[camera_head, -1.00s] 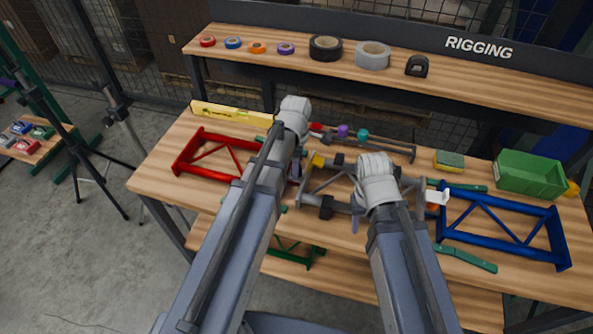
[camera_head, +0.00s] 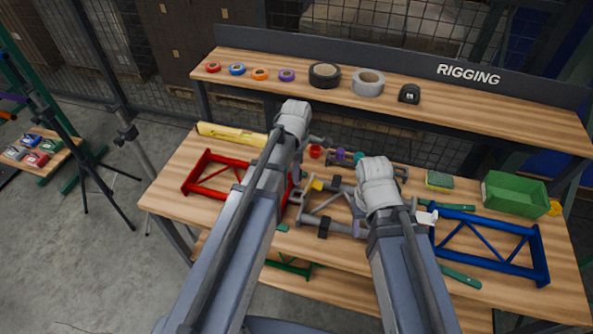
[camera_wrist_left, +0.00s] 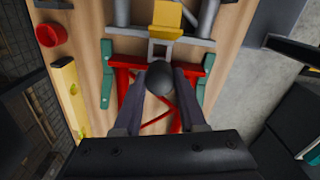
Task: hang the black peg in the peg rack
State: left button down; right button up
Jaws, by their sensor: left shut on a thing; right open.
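The black peg (camera_wrist_left: 159,78) shows its dark round end in the left wrist view. My left gripper (camera_wrist_left: 159,92) is shut on it and holds it above the table, over the red frame. In the head view my left arm hides the peg. The likely peg rack is a grey bar (camera_head: 388,168) behind my arms, with a purple piece (camera_head: 340,154) and a teal piece (camera_head: 358,158) at it; its slots are too small to tell. My right gripper (camera_head: 376,188) is over the right-middle of the table, open, its fingers mostly hidden by its wrist.
A red frame (camera_head: 205,170), yellow level (camera_head: 232,134) and red cup (camera_head: 316,151) lie left of middle. A blue frame (camera_head: 485,240), green bin (camera_head: 514,194) and sponge (camera_head: 439,180) are right. The shelf (camera_head: 450,106) behind holds tape rolls.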

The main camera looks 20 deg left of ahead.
pick_arm(q)
jog(key=shift+r, duration=0.5)
notch_tip(320, 180, up, 5)
jog(key=p, duration=0.5)
jog(key=shift+f, duration=0.1)
jog(key=shift+w+d, duration=0.1)
dwell(0.6)
